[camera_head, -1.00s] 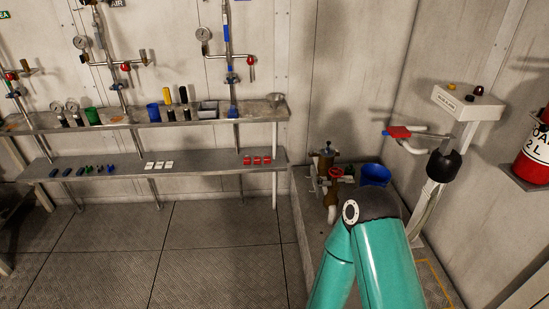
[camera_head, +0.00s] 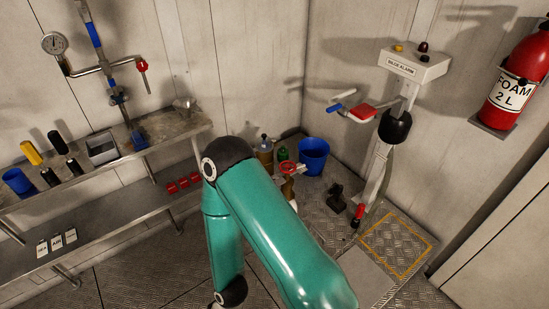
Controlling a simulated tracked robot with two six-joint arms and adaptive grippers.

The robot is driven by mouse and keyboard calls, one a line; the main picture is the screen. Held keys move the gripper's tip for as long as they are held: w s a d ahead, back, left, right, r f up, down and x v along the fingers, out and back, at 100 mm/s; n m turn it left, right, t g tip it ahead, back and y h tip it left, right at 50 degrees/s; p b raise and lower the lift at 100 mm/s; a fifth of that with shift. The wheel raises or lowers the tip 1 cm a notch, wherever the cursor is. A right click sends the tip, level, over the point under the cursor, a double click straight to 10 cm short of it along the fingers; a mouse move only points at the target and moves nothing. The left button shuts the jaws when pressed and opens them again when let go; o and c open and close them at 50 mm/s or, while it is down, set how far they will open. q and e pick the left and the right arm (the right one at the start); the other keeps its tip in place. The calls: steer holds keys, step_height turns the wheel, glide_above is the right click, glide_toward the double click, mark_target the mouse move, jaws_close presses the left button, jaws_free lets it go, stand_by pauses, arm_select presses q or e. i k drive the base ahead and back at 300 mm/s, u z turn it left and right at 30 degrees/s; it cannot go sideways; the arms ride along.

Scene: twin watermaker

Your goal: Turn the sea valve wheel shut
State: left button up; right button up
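A small red handwheel (camera_head: 288,168), which looks like the sea valve wheel, sits low in the back corner. It is on pipework beside a blue bucket (camera_head: 313,157). My teal arm crosses in front and hides part of the pipework below and left of the wheel. The arm bends at a dark elbow and its far link runs down to the bottom of the picture. Neither gripper can be made out, so I cannot tell whether they are open or shut.
A stand with a bilge alarm box (camera_head: 414,63) and a red lever piece (camera_head: 364,112) rises right of the bucket. A dark object (camera_head: 337,197) is low before it. A foam extinguisher (camera_head: 517,85) hangs at right. A two-level bench (camera_head: 158,132) stands left.

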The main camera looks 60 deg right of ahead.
mark_target(292, 169)
steer(key=z, duration=0.5)
steer(key=i, duration=1.15)
steer(key=z, duration=0.85)
steer(key=k, duration=0.7)
steer(key=z, duration=0.2)
steer(key=i, duration=0.8)
steer(key=u, duration=0.1)
